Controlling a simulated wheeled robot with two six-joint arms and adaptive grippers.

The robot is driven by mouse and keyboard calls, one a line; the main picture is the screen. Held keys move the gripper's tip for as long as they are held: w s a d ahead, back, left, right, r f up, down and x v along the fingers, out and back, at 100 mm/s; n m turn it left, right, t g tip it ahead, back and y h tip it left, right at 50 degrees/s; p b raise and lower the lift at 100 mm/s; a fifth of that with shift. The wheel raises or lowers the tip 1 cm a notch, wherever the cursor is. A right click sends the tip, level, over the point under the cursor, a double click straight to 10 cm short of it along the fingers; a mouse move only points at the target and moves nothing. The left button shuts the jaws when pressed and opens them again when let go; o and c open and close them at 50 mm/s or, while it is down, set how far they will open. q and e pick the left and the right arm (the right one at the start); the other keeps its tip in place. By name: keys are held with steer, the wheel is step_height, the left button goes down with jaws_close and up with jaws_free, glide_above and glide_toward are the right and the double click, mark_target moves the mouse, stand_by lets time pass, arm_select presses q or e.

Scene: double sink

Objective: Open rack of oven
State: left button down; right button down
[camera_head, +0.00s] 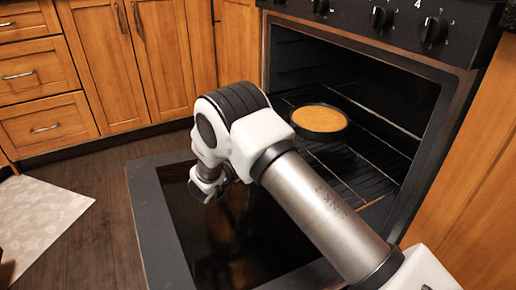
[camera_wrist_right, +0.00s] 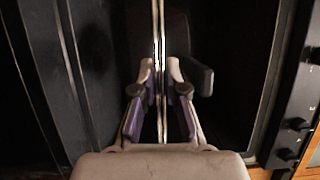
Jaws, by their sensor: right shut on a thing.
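The oven (camera_head: 450,90) has its door (camera_head: 160,215) folded down. Its wire rack (camera_head: 370,172) shows inside the dark cavity, its near left part hidden behind my right arm. A round dark pan with an orange-brown filling (camera_head: 320,119) sits on the rack. My right arm reaches in from the lower right, its wrist above the door; the fingertips are hidden in the head view. In the right wrist view, my right gripper (camera_wrist_right: 161,70) is closed around a thin shiny bar of the rack (camera_wrist_right: 157,28). My left gripper is not in view.
Oven knobs (camera_head: 434,30) line the panel above the cavity. Wooden cabinets (camera_head: 140,60) stand behind and to the left. A pale patterned mat (camera_head: 40,215) lies on the dark wood floor, which is clear left of the door.

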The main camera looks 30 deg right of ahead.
steer(key=c, duration=1.5)
jaws_free()
steer(key=v, duration=1.2)
